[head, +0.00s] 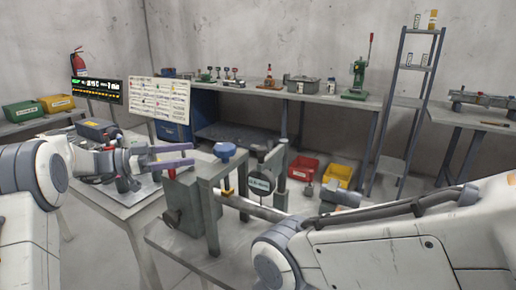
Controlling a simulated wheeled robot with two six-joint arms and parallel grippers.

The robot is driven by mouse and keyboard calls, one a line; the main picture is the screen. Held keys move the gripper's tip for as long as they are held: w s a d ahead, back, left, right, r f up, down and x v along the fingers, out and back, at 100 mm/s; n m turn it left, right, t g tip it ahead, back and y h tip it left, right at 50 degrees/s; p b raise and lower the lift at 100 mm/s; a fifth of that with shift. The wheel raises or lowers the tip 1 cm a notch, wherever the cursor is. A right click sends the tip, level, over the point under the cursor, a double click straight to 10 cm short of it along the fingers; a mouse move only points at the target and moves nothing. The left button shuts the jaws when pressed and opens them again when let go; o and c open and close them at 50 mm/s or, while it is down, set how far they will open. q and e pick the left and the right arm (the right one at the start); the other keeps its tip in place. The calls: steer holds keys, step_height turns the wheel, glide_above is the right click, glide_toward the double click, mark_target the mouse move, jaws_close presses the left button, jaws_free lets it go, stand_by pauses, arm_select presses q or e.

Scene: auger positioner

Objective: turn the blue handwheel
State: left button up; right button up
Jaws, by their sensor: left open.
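The blue handwheel (225,151) sits on top of a grey metal frame on the machine (205,170) in the middle of the head view. My left gripper (190,154) comes in from the left. Its two purple-grey fingers are apart and point right, toward the handwheel. There is a gap between the fingertips and the wheel, and nothing shows between the fingers. My right arm crosses the lower right, and its gripper does not show.
Red (303,167) and yellow (337,175) bins lie on the floor behind. A long workbench (330,98) with tools runs along the back wall. A side table (118,205) stands under my left arm.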

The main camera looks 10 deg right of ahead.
mark_target(225, 149)
arm_select(q)
steer(key=d, duration=0.3)
steer(key=w+d+p, duration=0.1)
steer(key=d, duration=0.3)
steer(key=d+p, duration=0.1)
steer(key=d, duration=0.2)
steer(key=shift+w+d, duration=0.35)
steer(key=shift+d, duration=0.05)
